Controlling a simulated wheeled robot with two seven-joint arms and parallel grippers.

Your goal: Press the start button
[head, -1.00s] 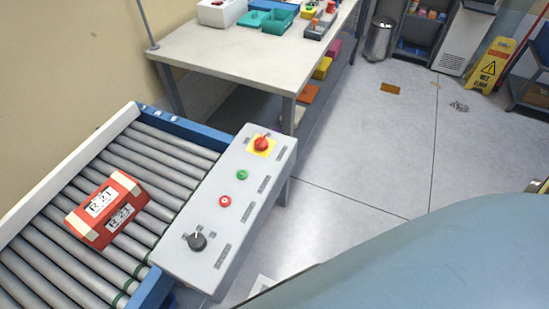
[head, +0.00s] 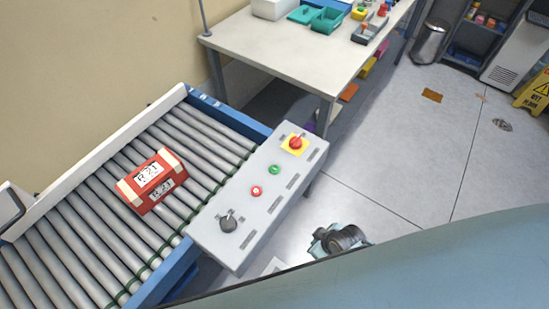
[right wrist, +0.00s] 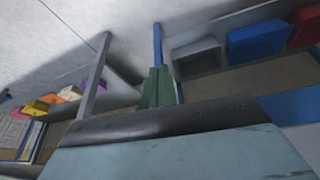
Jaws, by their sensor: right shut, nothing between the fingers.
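The grey control panel (head: 236,239) stands at the right side of the roller conveyor. On it are a green button (head: 274,169), a red button (head: 257,190), a red mushroom knob on a yellow plate (head: 295,144) and a dark rotary knob (head: 228,223). The green button is uncovered. Part of my right arm shows low, right of the panel and apart from it. In the right wrist view my right gripper (right wrist: 159,72) appears as narrow greenish fingers, shut and empty. The buttons are not recognisable in that view. My left gripper is not in view.
A red box labelled R 21 (head: 151,181) lies on the conveyor rollers (head: 80,228). A table (head: 270,47) with bins stands behind the panel. A bin (head: 430,43) and a yellow wet-floor sign (head: 537,92) stand at the back right. Floor right of the panel is mostly clear.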

